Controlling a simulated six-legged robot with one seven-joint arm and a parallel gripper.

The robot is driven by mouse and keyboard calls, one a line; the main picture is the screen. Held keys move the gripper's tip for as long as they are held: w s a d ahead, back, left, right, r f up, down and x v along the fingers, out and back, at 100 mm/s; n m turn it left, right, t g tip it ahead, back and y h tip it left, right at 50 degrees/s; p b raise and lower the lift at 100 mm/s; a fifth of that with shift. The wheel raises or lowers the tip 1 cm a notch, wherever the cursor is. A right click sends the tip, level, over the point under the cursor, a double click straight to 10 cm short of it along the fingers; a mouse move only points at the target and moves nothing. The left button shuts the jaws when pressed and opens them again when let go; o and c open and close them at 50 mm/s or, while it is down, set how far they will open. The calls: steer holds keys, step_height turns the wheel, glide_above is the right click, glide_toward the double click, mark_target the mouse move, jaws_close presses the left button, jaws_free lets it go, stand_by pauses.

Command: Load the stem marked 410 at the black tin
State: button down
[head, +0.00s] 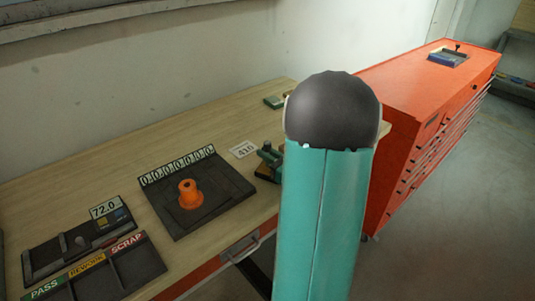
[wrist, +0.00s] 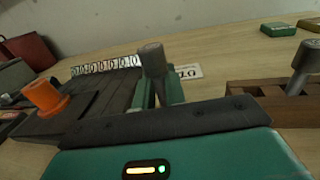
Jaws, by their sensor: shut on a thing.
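In the wrist view my gripper (wrist: 158,92) is shut on a grey stem (wrist: 152,62) with a wider round head, held nearly upright. A white card marked 410 (head: 243,149) lies on the bench; in the wrist view it (wrist: 187,72) is partly hidden behind the stem and a finger. A second grey stem (wrist: 304,62) stands in a brown rack (wrist: 275,92) to the right of my gripper. I cannot make out any mark on either stem. I cannot pick out a black tin in either view. In the head view my arm hides part of the bench.
An orange flanged part (head: 189,194) stands on a dark plate (head: 230,197) with a row of zeros. A 72.0 gauge (head: 105,208) and a PASS, REWORK, SCRAP tray (head: 90,275) are at left. An orange cabinet (head: 405,85) stands at right.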

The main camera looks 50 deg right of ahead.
mark_target(268, 143)
steer(key=shift+f, duration=0.5)
stand_by(0.8)
steer(key=shift+r, duration=3.5)
